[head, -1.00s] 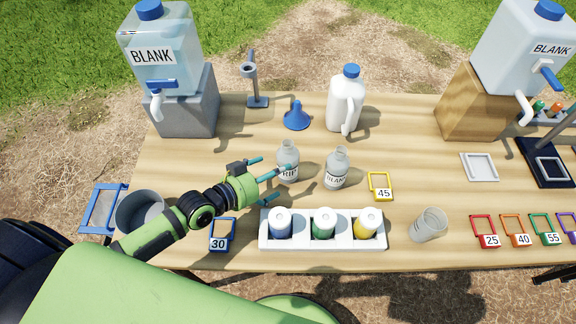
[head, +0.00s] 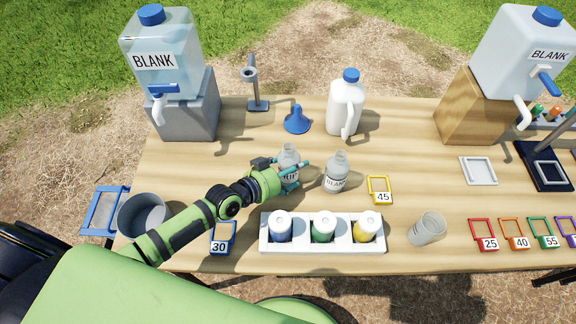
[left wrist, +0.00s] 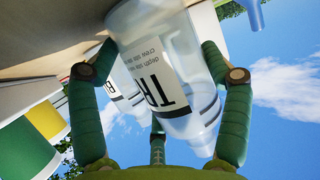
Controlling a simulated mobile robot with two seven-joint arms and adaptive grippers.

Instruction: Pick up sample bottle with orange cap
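A small orange-topped item (head: 556,112) stands in a rack at the far right edge. It is too small to tell whether it is the bottle with the orange cap. My left gripper (head: 297,178) is at the clear, uncapped bottle labelled TRIP (head: 288,158), far from that item. In the left wrist view this bottle (left wrist: 165,65) fills the space between the fingers, which close in on both sides. The bottle stands on the table. My right gripper is not in view.
A clear BLANK bottle (head: 337,175) stands just right of my gripper. A white rack (head: 302,242) with blue, green and yellow items is in front. A white jug (head: 344,110) and blue funnel (head: 296,120) stand behind. A grey bucket (head: 142,214) is at left.

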